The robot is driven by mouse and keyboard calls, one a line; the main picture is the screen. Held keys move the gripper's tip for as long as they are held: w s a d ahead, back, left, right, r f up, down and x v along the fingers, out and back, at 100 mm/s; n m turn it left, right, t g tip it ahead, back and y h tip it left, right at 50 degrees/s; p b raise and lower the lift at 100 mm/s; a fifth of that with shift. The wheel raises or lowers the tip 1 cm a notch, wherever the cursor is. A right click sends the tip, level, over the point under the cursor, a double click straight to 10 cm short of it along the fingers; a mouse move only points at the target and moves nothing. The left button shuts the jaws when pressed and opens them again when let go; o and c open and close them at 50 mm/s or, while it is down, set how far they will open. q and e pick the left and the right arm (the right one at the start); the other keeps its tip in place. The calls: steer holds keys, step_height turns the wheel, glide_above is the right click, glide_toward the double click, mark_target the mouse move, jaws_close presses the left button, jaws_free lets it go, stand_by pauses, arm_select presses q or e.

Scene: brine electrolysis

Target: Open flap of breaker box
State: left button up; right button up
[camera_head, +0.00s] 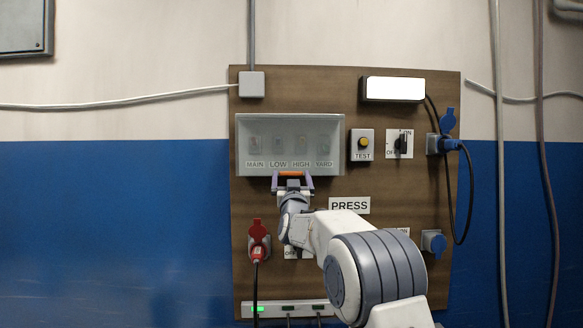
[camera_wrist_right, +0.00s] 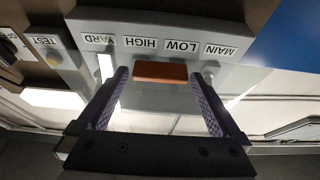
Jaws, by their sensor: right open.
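The breaker box (camera_head: 240,145) is a pale grey box on the brown board, with a see-through flap (camera_head: 290,128) that looks closed over the switches labelled MAIN, LOW, HIGH and YARD. The flap's orange handle (camera_head: 291,173) is at its lower edge. My right gripper (camera_head: 292,182) is open at the handle, coming from below. In the right wrist view, upside down, the orange handle (camera_wrist_right: 161,72) lies between the spread purple fingertips (camera_wrist_right: 161,78), with a visible gap on each side. The box (camera_wrist_right: 100,42) shows behind it. My left gripper is not in view.
A TEST button box (camera_head: 361,144) and a rotary switch (camera_head: 401,144) sit right of the breaker box. A red plug (camera_head: 258,252) is lower left, and a blue plug (camera_head: 448,144) with a black cable is right. My right arm covers part of the lower board.

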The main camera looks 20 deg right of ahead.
steer(key=shift+w+d+r, duration=0.1)
steer(key=shift+w, duration=0.3)
jaws_close()
